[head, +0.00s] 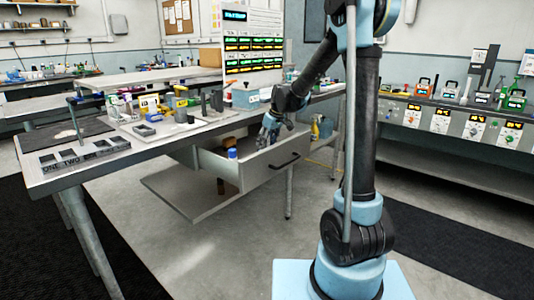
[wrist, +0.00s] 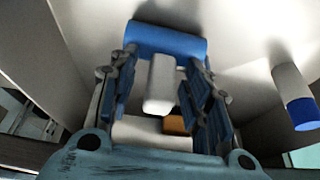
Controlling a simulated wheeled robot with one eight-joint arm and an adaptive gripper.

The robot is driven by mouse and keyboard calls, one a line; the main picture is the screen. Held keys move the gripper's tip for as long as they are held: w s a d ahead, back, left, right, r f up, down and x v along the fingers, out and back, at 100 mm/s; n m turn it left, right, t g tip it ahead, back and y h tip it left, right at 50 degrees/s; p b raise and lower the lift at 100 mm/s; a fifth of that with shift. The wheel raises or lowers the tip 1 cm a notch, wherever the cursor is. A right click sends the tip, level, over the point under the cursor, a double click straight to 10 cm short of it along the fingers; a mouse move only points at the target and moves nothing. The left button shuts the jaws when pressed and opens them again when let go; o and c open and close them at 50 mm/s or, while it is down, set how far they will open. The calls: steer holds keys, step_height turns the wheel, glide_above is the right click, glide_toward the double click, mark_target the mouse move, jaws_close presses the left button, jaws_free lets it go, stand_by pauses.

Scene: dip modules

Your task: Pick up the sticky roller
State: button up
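My gripper (head: 268,134) reaches down over the open drawer (head: 262,172) under the workbench. In the wrist view its two fingers (wrist: 162,78) are spread apart, with a visible gap on each side of a white bar. What looks like the sticky roller lies in the drawer ahead of the fingers: a blue cylinder (wrist: 165,40) with the white bar (wrist: 161,85) running from it toward my palm. Whether the fingers touch it cannot be told. A larger white part and a small orange block (wrist: 177,124) show near the palm, partly hidden by the gripper.
A white and blue cylinder (wrist: 294,97) stands or lies to the right inside the drawer. A blue item (head: 232,153) shows at the drawer's left in the head view. Drawer walls surround the gripper. The workbench (head: 75,172) above carries modules and several small items.

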jaws_close()
step_height(320, 180, up, 10)
steer(key=shift+r, duration=0.1)
stand_by(0.5)
